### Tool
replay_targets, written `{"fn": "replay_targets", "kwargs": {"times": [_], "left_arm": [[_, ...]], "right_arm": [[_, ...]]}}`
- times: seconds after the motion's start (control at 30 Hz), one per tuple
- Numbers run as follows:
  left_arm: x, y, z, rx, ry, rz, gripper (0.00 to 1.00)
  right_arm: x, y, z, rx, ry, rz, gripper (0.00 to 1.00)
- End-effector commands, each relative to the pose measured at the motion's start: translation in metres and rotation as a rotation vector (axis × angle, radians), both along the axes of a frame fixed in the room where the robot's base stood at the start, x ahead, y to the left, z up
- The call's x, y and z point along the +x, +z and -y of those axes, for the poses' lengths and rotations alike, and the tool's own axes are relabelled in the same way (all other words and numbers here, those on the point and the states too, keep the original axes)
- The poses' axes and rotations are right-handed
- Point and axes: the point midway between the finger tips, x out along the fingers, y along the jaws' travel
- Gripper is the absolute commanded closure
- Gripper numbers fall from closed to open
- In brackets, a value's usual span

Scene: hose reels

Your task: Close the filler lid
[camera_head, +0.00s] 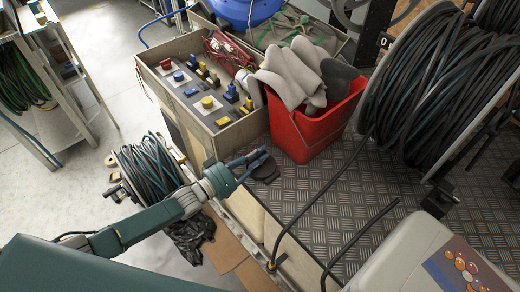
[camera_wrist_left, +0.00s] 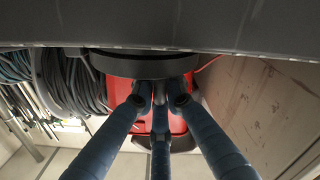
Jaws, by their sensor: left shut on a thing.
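The filler lid, a dark round disc (camera_head: 266,173), shows beside the left gripper's fingertips in the head view, at the edge of the metal tread-plate deck. In the left wrist view the dark disc (camera_wrist_left: 135,66) lies across the tips of the fingers. My left gripper (camera_head: 250,160) reaches in from the left, and its blue fingers (camera_wrist_left: 160,98) are shut on the lid. The fingers partly cover the lid, and I cannot see the filler opening under it. My right gripper is in neither view.
A red bucket (camera_head: 312,138) with grey cloths stands just behind the lid. A control box (camera_head: 205,92) with coloured buttons is behind on the left. A large hose reel (camera_head: 440,85) stands at right. A dark hose (camera_head: 318,208) crosses the tread-plate deck (camera_head: 345,195).

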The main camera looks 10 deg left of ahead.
Motion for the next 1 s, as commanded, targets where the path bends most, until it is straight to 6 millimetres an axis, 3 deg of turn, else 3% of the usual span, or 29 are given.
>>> {"fn": "replay_targets", "kwargs": {"times": [0.4,0.43,0.5,0.83,1.0], "left_arm": [[-0.002,-0.003,-0.001,-0.004,0.001,-0.008,1.0],[-0.002,-0.003,-0.001,-0.004,0.001,-0.008,0.82],[-0.002,-0.003,-0.001,-0.003,0.001,-0.008,0.72],[-0.004,-0.002,-0.002,-0.003,0.001,-0.005,0.72],[-0.021,-0.002,-0.017,-0.001,0.001,-0.008,0.72]], "right_arm": [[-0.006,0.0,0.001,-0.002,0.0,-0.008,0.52],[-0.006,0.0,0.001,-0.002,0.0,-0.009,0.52],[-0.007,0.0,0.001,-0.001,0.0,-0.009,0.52],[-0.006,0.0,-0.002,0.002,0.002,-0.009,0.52],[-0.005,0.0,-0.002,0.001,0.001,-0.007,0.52]]}}
